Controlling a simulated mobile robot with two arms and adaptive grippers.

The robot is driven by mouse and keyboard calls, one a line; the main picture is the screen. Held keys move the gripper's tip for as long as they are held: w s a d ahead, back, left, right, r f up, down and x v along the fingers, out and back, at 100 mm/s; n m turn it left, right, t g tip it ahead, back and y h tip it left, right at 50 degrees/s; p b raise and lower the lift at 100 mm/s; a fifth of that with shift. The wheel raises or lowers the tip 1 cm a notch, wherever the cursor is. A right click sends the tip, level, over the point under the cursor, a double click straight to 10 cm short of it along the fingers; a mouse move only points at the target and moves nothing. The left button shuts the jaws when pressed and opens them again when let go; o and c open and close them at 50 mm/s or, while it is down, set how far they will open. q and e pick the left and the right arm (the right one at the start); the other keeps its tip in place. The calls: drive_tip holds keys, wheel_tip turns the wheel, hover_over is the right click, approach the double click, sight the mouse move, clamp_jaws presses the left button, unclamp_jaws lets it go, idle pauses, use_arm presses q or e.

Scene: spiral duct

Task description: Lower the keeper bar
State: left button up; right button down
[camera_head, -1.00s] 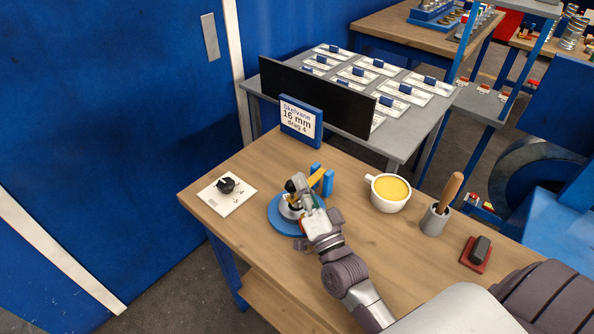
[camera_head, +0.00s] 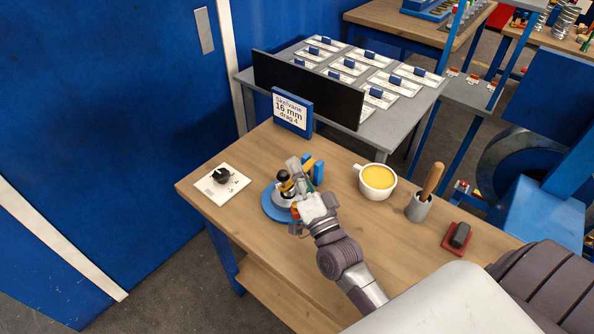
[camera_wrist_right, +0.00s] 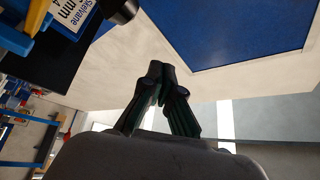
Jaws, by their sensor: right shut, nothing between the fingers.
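The yellow keeper bar (camera_head: 309,163) shows in the head view beside a blue upright bracket (camera_head: 319,173). My right gripper hides much of it, so its exact angle is unclear. The bracket stands by a round blue base (camera_head: 272,211) that carries a metal piece and a black knob (camera_head: 284,181). My right gripper (camera_head: 293,164) is shut and empty, with its fingers close beside the bar and knob; I cannot tell whether they touch. In the wrist view the shut fingertips (camera_wrist_right: 160,75) point up, and a yellow piece (camera_wrist_right: 41,18) shows at the top left. My left gripper is out of view.
On the wooden table stand a sign (camera_head: 292,112), a dial plate (camera_head: 222,182), a cup with yellow contents (camera_head: 376,182), a grey holder with a wooden handle (camera_head: 419,207) and a red-black block (camera_head: 458,238). The table's front left area is clear.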

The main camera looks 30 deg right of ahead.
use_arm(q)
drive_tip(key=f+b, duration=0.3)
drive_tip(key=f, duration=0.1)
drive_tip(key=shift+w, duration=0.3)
use_arm(e)
drive_tip(key=s+d+f, duration=0.3)
drive_tip(key=s+f, duration=0.2)
drive_tip(key=s, duration=0.2)
drive_tip(key=shift+d, duration=0.3)
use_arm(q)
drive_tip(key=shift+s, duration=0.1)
use_arm(e)
drive_tip(key=shift+f, duration=0.1)
